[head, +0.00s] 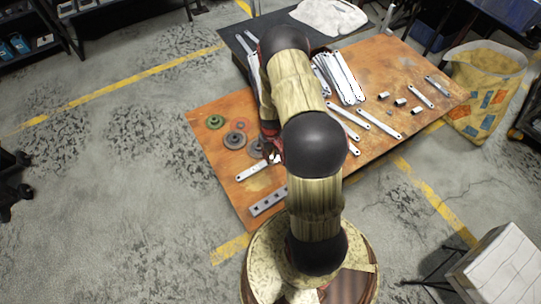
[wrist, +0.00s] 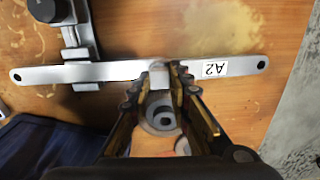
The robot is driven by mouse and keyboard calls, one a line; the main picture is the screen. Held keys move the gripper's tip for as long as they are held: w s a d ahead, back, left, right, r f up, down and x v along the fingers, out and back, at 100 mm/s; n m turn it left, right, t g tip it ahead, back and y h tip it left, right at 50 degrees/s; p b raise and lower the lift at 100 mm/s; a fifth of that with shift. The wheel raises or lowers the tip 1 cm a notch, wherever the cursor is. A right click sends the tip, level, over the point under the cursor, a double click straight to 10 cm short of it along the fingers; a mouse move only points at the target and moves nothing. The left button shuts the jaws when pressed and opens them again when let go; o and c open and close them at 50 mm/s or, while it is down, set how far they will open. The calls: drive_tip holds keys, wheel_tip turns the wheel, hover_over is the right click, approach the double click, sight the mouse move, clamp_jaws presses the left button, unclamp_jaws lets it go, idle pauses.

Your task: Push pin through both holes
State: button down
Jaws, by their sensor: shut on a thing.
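A flat grey metal bar (wrist: 115,71) runs across the wrist view, with a hole at each far end and a label "A2" on its right part. It may be two strips overlapping at the middle; my gripper hides that spot. My gripper (wrist: 160,80) is over the middle of the bar, its fingers shut on a small pale piece (wrist: 159,76) that looks to be the pin. Its tip and the holes beneath are hidden, so I cannot tell whether it is in them. In the head view, a strip (head: 252,171) shows beside my arm, which hides most of the gripper.
Several loose strips (head: 378,123) and small blocks (head: 400,101) lie to the right.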

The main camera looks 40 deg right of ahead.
drive_tip(key=shift+f, duration=0.35)
idle(0.3)
drive_tip(key=c, duration=1.6)
unclamp_jaws()
drive_tip(key=shift+r, duration=0.1)
wheel_tip(320, 180, up, 12)
drive_tip(key=shift+f, duration=0.1)
